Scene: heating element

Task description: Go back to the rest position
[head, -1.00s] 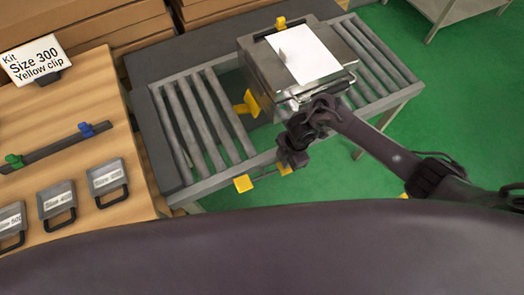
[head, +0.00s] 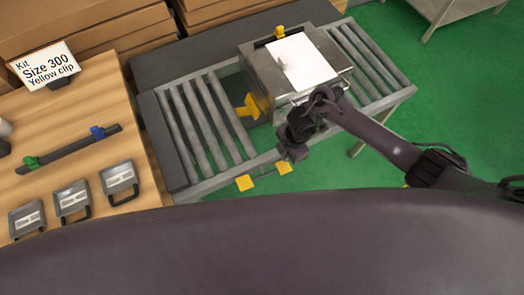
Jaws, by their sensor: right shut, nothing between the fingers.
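My right gripper (head: 296,146) is over the front side of the roller conveyor, close in front of a metal box (head: 265,72). It is shut and empty. Whether it touches the box cannot be told from this angle. My right arm reaches in from the right edge. The box has a white sheet (head: 303,60) on top and yellow clips (head: 248,107) at its side and back. My left gripper is not in view. At the left edge, a small grey shape shows that I cannot identify.
The roller conveyor (head: 187,125) has yellow parts (head: 245,182) at its front edge. A wooden table (head: 105,90) at left holds a kit sign (head: 48,66), a dark rail with green and blue clips (head: 70,148), and labelled grey plates (head: 118,178). Green floor (head: 450,110) is free at right.

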